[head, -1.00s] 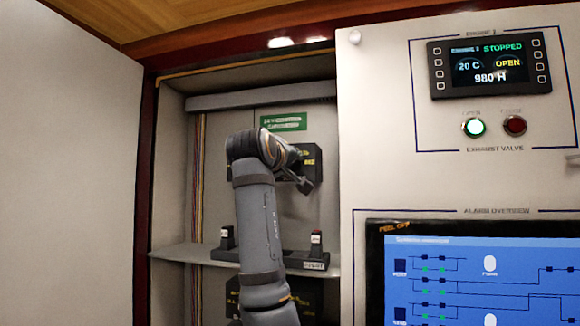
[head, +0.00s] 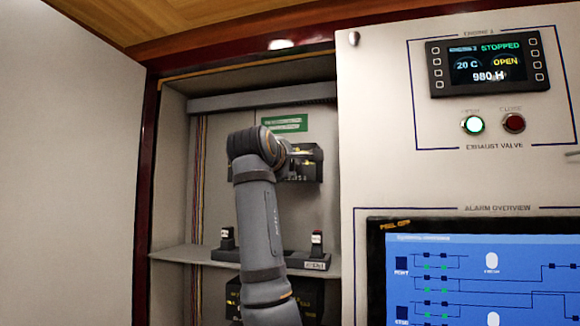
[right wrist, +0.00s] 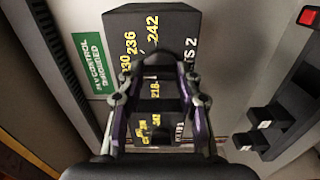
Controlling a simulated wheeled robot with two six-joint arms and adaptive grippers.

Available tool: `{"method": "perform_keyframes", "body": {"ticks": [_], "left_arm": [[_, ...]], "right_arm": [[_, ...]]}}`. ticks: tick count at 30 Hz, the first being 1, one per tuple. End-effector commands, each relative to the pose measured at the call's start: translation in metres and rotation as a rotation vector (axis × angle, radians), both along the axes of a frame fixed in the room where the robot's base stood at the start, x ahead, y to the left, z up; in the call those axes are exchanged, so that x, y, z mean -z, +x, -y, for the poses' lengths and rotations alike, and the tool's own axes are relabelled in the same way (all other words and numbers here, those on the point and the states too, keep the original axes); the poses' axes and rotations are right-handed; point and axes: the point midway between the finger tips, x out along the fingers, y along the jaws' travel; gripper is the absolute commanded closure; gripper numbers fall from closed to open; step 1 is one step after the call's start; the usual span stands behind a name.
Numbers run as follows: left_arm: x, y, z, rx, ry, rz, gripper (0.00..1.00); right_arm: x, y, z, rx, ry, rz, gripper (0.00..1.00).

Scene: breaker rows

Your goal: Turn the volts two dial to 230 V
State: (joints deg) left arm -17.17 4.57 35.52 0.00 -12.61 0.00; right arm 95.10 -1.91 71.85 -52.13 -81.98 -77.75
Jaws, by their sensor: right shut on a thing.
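The volts two dial housing is a black box (right wrist: 165,30) with yellow numbers 230, 236 and 242 and a partly visible white label ending in "S 2". In the head view the box (head: 312,168) hangs on the back wall of the recess, partly covered by my right arm. My right gripper (right wrist: 157,72) is in front of the box, its two fingers shut on the dial. The dial itself is mostly hidden by the fingers, and its pointer cannot be read. The number 218 shows between the fingers. My left gripper is not in view.
A green sign (head: 285,123) is on the wall above the box. A shelf (head: 185,252) below carries a dark base with two upright switches (head: 317,243). A tall white door (head: 70,160) is at the left, and a panel with screens (head: 490,62) at the right.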

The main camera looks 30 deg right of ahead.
Motion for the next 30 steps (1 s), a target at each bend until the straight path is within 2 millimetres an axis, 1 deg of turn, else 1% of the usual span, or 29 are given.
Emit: {"method": "perform_keyframes", "body": {"ticks": [17, 18, 21, 23, 30], "left_arm": [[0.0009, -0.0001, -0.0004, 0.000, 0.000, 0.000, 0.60], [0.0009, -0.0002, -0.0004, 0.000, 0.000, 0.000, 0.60], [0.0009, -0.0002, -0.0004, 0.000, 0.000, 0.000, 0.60], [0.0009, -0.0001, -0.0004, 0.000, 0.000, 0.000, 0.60], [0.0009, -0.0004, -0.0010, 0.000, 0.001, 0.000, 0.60]], "right_arm": [[0.0009, 0.0005, -0.0003, -0.001, -0.021, -0.027, 0.97], [0.0010, 0.0005, -0.0003, -0.001, -0.021, -0.027, 0.64], [0.0010, 0.0005, -0.0003, -0.001, -0.021, -0.027, 0.51], [0.0009, 0.0005, -0.0003, -0.001, -0.020, -0.026, 0.43], [0.0006, 0.0002, -0.0001, 0.000, -0.021, -0.026, 0.43]]}}
